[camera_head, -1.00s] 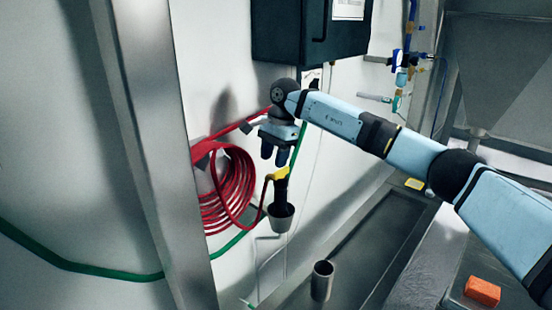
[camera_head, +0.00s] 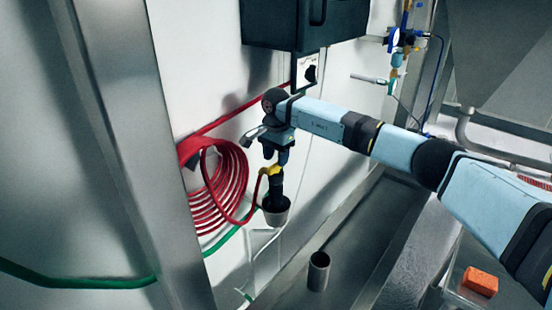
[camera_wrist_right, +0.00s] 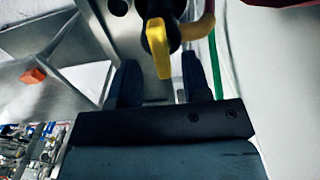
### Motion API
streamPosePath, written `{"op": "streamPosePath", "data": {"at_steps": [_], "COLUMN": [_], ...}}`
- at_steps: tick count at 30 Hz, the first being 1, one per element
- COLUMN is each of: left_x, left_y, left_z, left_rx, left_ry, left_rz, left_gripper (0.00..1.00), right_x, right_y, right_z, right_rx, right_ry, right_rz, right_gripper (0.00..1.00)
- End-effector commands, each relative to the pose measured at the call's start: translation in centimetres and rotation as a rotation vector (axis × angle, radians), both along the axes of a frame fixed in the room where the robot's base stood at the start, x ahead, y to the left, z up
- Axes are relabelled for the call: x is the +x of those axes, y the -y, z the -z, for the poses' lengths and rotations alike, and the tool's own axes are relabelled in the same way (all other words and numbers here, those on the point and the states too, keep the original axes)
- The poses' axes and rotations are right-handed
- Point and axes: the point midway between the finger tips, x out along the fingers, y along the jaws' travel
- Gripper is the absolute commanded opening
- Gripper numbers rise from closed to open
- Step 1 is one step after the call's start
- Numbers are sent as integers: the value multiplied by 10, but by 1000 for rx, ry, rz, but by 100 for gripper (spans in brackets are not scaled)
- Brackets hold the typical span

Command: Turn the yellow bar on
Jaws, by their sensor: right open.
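The yellow bar (camera_head: 272,170) sits on top of a dark fitting above a grey cup (camera_head: 276,212) at the wall, with a red hose at its side. My right gripper (camera_head: 276,157) is just above the bar, fingers pointing down. In the right wrist view the yellow bar (camera_wrist_right: 157,48) reaches into the space between the two dark fingers of the gripper (camera_wrist_right: 161,75). The fingers are apart, with a visible gap on both sides of the bar. My left gripper is not in view.
A coiled red hose (camera_head: 222,190) hangs left of the fitting, and a green hose (camera_head: 85,282) runs low along the wall. A dark cabinet (camera_head: 290,28) is above my wrist. A metal cylinder (camera_head: 318,271) and an orange block (camera_head: 481,281) are lower right.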

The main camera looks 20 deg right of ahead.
Motion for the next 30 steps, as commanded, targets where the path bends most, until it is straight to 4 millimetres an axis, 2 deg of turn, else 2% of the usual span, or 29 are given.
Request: {"op": "streamPosePath", "data": {"at_steps": [6,15,16,17,21,22,30], "left_x": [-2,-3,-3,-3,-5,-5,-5], "left_y": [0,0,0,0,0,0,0], "left_z": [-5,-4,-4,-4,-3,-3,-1], "left_rx": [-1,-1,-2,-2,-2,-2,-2], "left_ry": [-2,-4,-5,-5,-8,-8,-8], "left_rz": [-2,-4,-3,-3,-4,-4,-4], "left_gripper": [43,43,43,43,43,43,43], "right_x": [0,0,0,0,0,0,0], "right_y": [0,0,0,0,0,0,0], "right_z": [20,23,23,23,23,23,23], "right_rx": [-1,0,0,0,0,0,-1], "right_ry": [-1,0,0,0,0,0,0], "right_rz": [1,1,1,1,1,1,17], "right_gripper": [44,44,41,34,2,0,0]}}
